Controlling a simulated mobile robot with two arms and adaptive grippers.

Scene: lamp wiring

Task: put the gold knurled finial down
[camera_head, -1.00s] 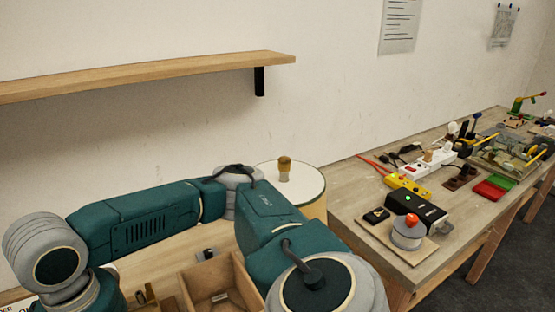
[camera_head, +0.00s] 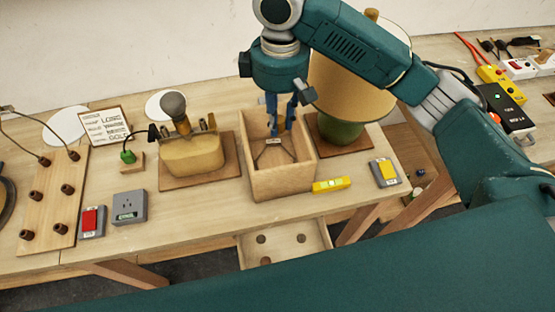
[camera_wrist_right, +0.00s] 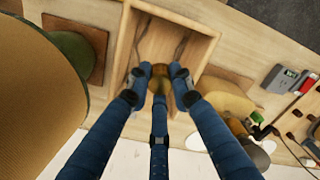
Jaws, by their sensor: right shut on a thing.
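My right gripper (camera_head: 282,104) points down into the open wooden box (camera_head: 283,184). Its blue fingers are shut on the gold knurled finial (camera_head: 281,123), held at or just below the box's rim. In the right wrist view, the finial (camera_wrist_right: 159,80) sits between the fingertips (camera_wrist_right: 159,88), with the box floor (camera_wrist_right: 162,42) beyond it. I cannot tell whether the finial touches anything in the box. My left gripper is not in view.
A lamp with a beige shade (camera_head: 350,85) and green base (camera_head: 341,131) stands right of the box. A yellow level (camera_head: 331,184) lies by the box's front right. An open drawer (camera_head: 285,243) is below.

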